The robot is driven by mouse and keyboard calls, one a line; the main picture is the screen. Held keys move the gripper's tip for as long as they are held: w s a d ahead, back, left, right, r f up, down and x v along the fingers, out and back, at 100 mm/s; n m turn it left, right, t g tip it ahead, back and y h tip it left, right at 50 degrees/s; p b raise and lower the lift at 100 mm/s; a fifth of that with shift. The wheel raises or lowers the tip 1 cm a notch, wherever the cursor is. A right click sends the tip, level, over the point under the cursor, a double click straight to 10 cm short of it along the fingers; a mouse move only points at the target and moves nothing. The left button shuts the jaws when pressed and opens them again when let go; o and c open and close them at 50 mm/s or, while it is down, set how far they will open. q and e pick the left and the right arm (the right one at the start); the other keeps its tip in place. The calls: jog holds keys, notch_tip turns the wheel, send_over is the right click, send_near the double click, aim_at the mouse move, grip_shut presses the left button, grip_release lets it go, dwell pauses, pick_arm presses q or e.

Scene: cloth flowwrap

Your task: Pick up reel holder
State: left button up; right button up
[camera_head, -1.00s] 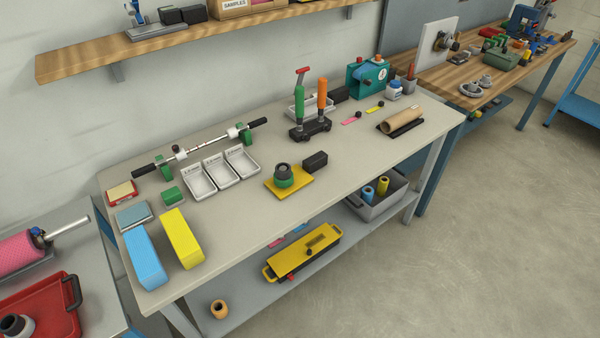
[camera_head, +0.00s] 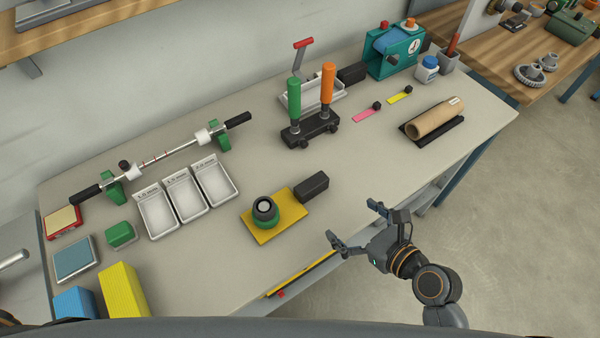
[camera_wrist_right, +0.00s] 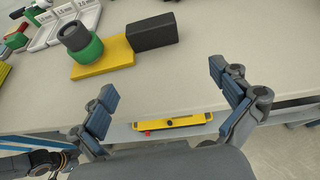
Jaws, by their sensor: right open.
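A long metal shaft with black end grips, white collars and green stands (camera_head: 165,157) lies at the back left of the table; it looks most like the reel holder, though no label shows. A green and black round piece (camera_head: 264,209) stands on a yellow plate (camera_head: 290,227), with a black block (camera_head: 311,187) beside it. These also show in the right wrist view, the round piece (camera_wrist_right: 82,42) at upper left. My right gripper (camera_head: 354,222) is open and empty near the table's front edge, right of the yellow plate and apart from everything. My left gripper is not in view.
Three white trays (camera_head: 186,191) stand in front of the shaft. A black stand with green and orange handles (camera_head: 311,128) is at the back middle. A cardboard tube (camera_head: 435,118) lies on a black cradle at right. The tabletop between the tube and the yellow plate is clear.

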aim_at(316, 188)
jog(key=shift+w+a+r, duration=0.15)
jog(key=shift+r, duration=0.6)
jog(key=shift+w+a+m+y, duration=0.25)
jog(key=shift+m+y, duration=0.05)
jog(key=x, duration=0.7)
jog(key=shift+w+a, duration=0.15)
jog(key=shift+w, duration=0.1)
jog(key=x, duration=0.5)
jog(key=shift+w+a+r+p, duration=0.1)
jog(key=shift+a+r+p, duration=0.15)
jog(key=shift+a+p, duration=0.1)
jog(key=shift+d+t, duration=0.1)
jog(key=shift+t, duration=0.2)
jog(key=c, duration=1.2)
